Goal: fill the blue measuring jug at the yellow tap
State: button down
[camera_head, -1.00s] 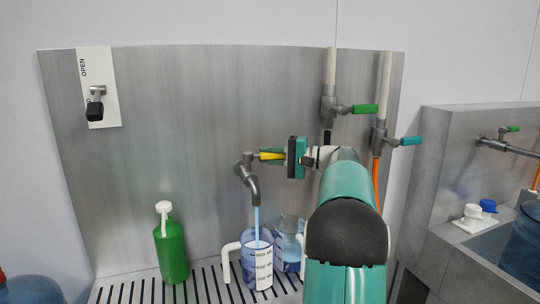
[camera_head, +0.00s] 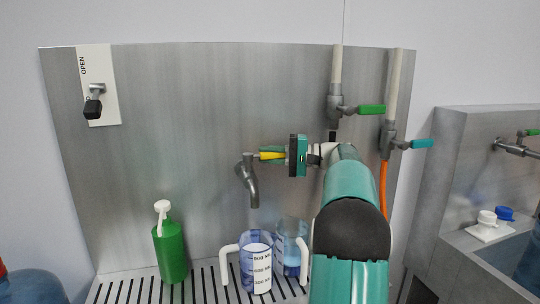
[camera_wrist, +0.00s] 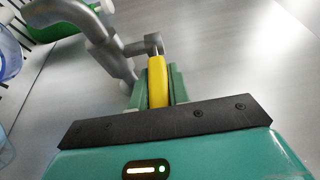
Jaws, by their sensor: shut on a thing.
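The blue measuring jug (camera_head: 256,264) stands upright on the slotted grate under the tap spout, its white handle to the left. It is translucent with a white scale label and holds some pale liquid. The tap (camera_head: 248,182) is grey metal with a yellow lever (camera_head: 271,156); no stream shows from its spout. My gripper (camera_head: 283,156) is shut on the yellow lever. In the wrist view the yellow lever (camera_wrist: 157,82) lies between my green fingers.
A second blue jug (camera_head: 288,240) stands just behind and right of the first. A green bottle (camera_head: 169,252) stands to the left on the slotted grate (camera_head: 205,284). Green and teal valves (camera_head: 371,109) are on the wall pipes. A basin (camera_head: 487,235) is at the right.

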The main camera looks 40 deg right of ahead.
jog(key=shift+w+r, duration=0.1)
jog(key=c, duration=1.3)
grip_release()
jog(key=shift+w, duration=0.15)
jog(key=v, duration=1.4)
